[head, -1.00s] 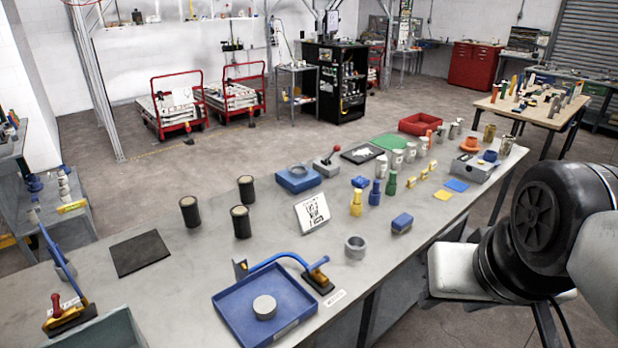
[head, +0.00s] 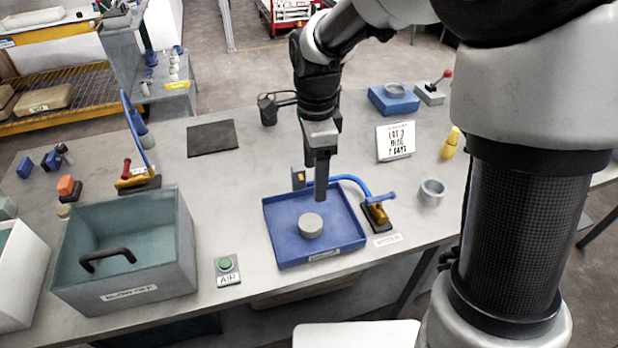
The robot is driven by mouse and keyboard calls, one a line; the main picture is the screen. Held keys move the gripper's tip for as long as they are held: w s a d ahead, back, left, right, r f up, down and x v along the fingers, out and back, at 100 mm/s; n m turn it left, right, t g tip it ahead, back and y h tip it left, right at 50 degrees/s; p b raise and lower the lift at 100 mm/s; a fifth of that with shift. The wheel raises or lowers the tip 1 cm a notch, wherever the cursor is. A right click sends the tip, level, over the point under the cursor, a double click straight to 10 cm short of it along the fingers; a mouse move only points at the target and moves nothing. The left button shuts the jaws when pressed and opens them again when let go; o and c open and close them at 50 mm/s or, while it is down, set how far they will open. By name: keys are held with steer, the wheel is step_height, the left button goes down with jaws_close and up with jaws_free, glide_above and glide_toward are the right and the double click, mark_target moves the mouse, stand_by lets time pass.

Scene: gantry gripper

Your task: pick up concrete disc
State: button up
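The concrete disc (head: 311,226) is a short, light grey cylinder lying flat in the blue tray (head: 290,256) on the grey workbench. My gripper (head: 321,194) points down above the tray, a little behind the disc and slightly to its right in the picture. It appears apart from the disc. I see the gripper edge-on, its fingers overlapping as one dark bar, so the gap between them is hidden. Nothing shows in its grasp.
A blue-handled tool (head: 376,212) stands at the tray's right edge, with a grey ring (head: 431,192) beyond it. A green button box (head: 227,268) and a grey-green bin (head: 125,255) stand to the left. A white sign (head: 396,141) stands behind right.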

glide_above(311, 222)
steer(key=f, duration=1.1)
steer(key=shift+d, duration=0.3)
steer(key=shift+a+f+p, duration=0.2)
steer(key=shift+f, duration=1.15)
steer(key=shift+a+f+p, duration=0.15)
steer(key=shift+f, duration=1.15)
steer(key=c, duration=1.3)
